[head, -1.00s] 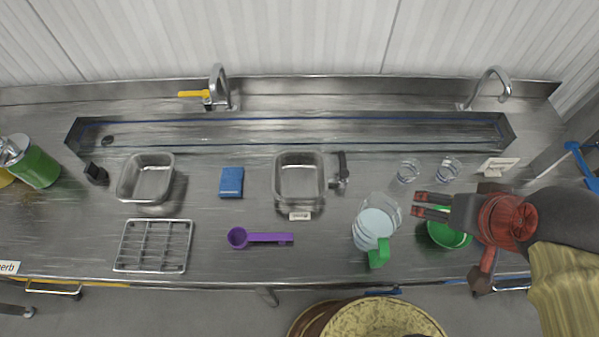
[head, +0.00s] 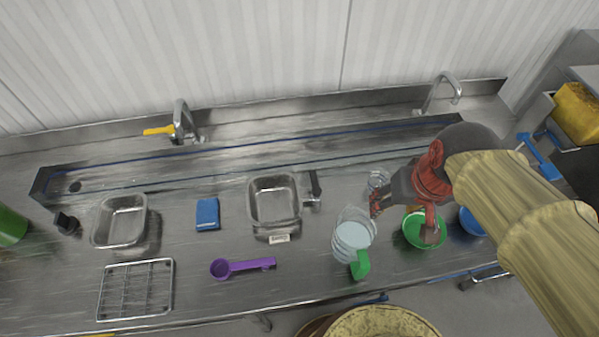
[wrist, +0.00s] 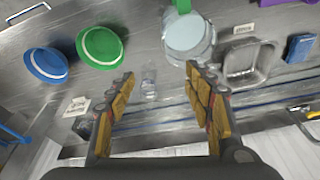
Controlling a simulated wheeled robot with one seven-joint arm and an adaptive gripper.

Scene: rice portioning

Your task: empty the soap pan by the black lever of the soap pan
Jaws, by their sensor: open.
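A metal pan (head: 252,205) with a black lever (head: 315,184) on its right side sits mid-counter. A small label (head: 279,238) stands before it; I cannot read it clearly. I take it as the soap pan. In the wrist view the pan (wrist: 229,65) lies right of the fingers; its lever is not clear there. My gripper (head: 376,204) is open and empty, right of the pan and the clear jug, apart from the lever.
A clear jug (head: 353,236) with a green handle stands between pan and gripper. A glass (head: 377,180), a green bowl (head: 427,232) and a blue bowl (head: 471,222) are near my arm. Left are a blue sponge (head: 207,214), purple scoop (head: 245,266), another pan (head: 119,205) and a rack (head: 135,290).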

